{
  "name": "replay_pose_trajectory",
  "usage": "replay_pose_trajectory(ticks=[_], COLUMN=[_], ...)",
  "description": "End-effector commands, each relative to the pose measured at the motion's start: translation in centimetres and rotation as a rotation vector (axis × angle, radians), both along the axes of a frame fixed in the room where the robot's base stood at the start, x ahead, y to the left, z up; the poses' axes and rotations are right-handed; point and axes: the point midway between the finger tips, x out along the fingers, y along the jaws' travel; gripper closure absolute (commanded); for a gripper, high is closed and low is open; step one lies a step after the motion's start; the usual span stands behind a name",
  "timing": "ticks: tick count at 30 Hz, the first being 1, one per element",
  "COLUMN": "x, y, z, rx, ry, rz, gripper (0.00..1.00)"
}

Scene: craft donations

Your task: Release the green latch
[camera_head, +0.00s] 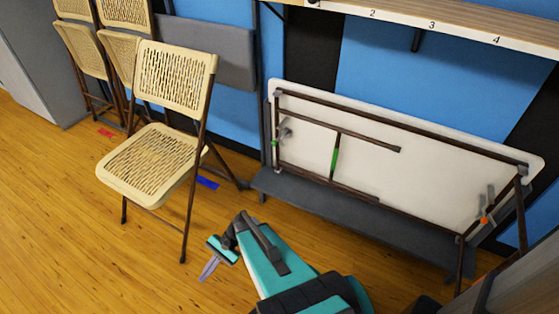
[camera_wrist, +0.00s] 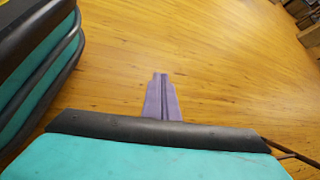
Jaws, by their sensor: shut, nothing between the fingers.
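A folded table (camera_head: 430,185) leans on its long edge against the wall, its white underside and brown legs facing me. A small green latch piece (camera_head: 275,143) sits by a grey bracket at the table's left end. A longer green piece (camera_head: 335,158) is on a short strut near the middle; I cannot tell its function. An orange piece (camera_head: 485,220) sits by a similar bracket at the right end. My gripper (camera_head: 208,270) is shut and empty, low over the floor, left of and well apart from the table. Its pale purple fingers (camera_wrist: 161,80) are together in the wrist view.
An open tan folding chair (camera_head: 150,160) stands left of my gripper, with several folded chairs (camera_head: 85,50) behind it. A grey ledge (camera_head: 350,210) runs under the table. A numbered shelf (camera_head: 450,28) overhangs it. The wood floor (camera_head: 60,240) is clear at lower left.

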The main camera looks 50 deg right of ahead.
Motion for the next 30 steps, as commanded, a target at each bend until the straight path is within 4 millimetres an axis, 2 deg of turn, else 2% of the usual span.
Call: replay_pose_trajectory(ticks=[1, 5, 8, 12, 16, 20, 23, 26, 30], x=[1.8, 5.4, 7.9, 10.9, 12.8, 13.7, 13.7, 12.9, 10.8], y=[-1.4, -4.8, -8.0, -13.5, -19.4, -25.9, -31.3, -37.0, -44.8], z=[-1.2, -1.2, -1.0, -0.4, 0.2, 1.1, 1.7, 2.4, 3.3], rx=[0.043, 0.165, 0.264, 0.41, 0.552, 0.7, 0.816, 0.934, 1.098], ry=[0.002, 0.007, 0.005, -0.011, -0.035, -0.073, -0.111, -0.158, -0.236], rz=[-0.076, -0.259, -0.394, -0.568, -0.715, -0.846, -0.935, -1.015, -1.103], gripper=[1.0, 1.0, 1.0, 1.0, 1.0, 1.0, 1.0, 1.0, 1.0])
